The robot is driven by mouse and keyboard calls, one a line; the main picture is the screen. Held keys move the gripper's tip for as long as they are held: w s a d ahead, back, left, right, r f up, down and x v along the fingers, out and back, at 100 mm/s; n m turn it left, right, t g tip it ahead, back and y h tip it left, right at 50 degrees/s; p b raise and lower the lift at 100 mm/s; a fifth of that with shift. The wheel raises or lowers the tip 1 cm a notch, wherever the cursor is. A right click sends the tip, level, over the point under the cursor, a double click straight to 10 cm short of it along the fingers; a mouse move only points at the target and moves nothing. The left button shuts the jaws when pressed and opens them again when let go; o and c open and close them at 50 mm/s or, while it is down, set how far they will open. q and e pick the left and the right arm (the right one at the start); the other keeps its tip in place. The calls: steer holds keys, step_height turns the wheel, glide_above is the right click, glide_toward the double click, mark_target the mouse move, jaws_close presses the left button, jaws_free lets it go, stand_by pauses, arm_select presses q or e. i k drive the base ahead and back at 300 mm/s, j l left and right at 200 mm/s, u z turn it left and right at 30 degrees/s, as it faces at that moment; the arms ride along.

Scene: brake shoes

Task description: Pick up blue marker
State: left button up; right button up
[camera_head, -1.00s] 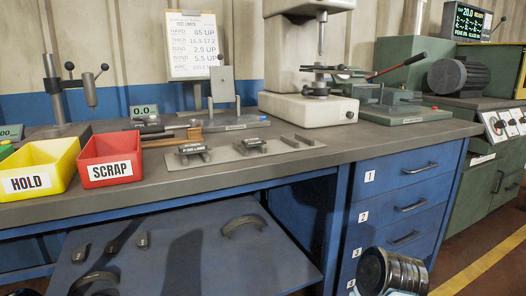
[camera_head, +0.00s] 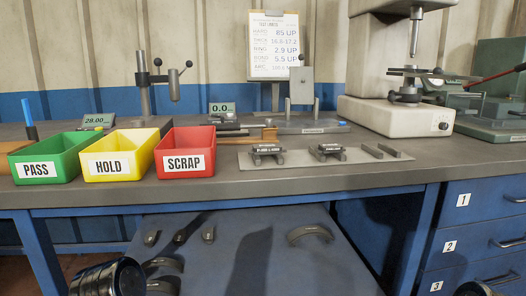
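A blue marker (camera_head: 29,118) stands upright, slightly tilted, at the far left of the bench, behind the green PASS bin (camera_head: 48,181). Its lower end is hidden by the bin or by the brown object beside it. Neither gripper's fingers show. A dark ribbed cylinder, seemingly part of my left arm, is at the bottom left edge, and a small dark part of mine is at the bottom right edge. Both are low in front of the bench, well apart from the marker.
The yellow HOLD bin (camera_head: 119,180) and red SCRAP bin (camera_head: 186,175) stand right of PASS. Two dark parts lie on a grey plate (camera_head: 290,160). Posts, gauges and a white press (camera_head: 375,114) stand behind. Brake shoes lie on the blue lower shelf (camera_head: 225,270).

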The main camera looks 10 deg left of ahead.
mark_target(25, 107)
steer(key=j+u, duration=0.2)
steer(key=u, duration=0.2)
steer(key=i+j+u, duration=0.15)
steer(key=u, duration=0.2)
steer(key=i+j+u, duration=0.15)
steer(key=u, duration=0.25)
steer(key=i+j+u, duration=0.15)
steer(key=u, duration=0.2)
steer(key=k+j, duration=0.25)
steer(key=k, duration=0.25)
